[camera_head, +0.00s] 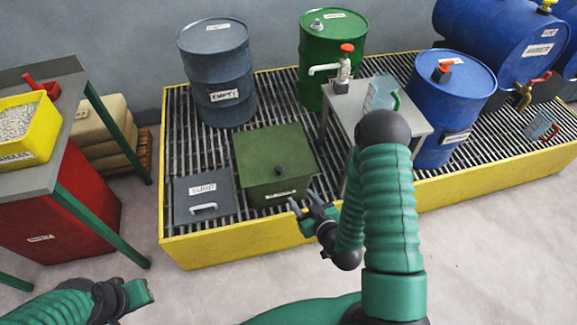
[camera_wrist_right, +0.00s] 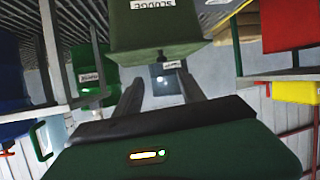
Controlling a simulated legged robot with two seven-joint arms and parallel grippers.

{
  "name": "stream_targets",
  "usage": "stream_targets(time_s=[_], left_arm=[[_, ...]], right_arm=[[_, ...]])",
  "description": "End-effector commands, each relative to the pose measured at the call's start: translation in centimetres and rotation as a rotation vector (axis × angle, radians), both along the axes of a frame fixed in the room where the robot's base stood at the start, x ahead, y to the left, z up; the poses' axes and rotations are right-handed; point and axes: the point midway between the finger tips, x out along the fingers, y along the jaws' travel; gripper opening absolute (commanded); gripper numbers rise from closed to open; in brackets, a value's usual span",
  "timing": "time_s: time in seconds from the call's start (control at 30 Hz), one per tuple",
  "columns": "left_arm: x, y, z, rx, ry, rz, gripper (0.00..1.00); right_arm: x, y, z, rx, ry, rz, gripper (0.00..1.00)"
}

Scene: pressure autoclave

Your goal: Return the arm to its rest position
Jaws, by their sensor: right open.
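My right arm reaches forward from the bottom of the head view and bends down. Its gripper (camera_head: 303,202) is in front of the green lidded box (camera_head: 270,150), near the yellow front edge of the grated platform. In the right wrist view the two dark fingers (camera_wrist_right: 158,88) stand apart with nothing between them, and the labelled green box (camera_wrist_right: 155,30) shows beyond them. My left gripper (camera_head: 135,293) is at the lower left over the floor. Its fingers are not clear enough to tell their opening.
The yellow-edged grated platform (camera_head: 225,252) carries a grey drum (camera_head: 217,75), a green drum (camera_head: 333,45), a blue drum (camera_head: 450,105), a small grey table (camera_head: 425,128) and a grey lidded hatch (camera_head: 200,190). A workbench (camera_head: 70,110) with a yellow bin (camera_head: 25,130) stands left. Floor in front is clear.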

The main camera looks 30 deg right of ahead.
Motion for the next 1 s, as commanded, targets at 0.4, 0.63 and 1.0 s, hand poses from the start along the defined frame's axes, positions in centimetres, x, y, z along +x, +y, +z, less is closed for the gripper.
stream_targets(time_s=[0.4,0.63,1.0], left_arm=[[0.0,0.0,0.0,0.000,0.000,0.000,0.29],[0.0,0.0,0.0,0.000,0.000,0.000,0.29],[0.0,0.0,4.9,0.000,0.000,0.000,0.29]], right_arm=[[1.2,2.3,1.3,-0.044,0.343,0.100,0.47],[-2.9,4.8,5.3,-0.011,0.669,0.063,0.47],[-9.9,8.4,15.0,0.075,0.935,0.020,0.47]])
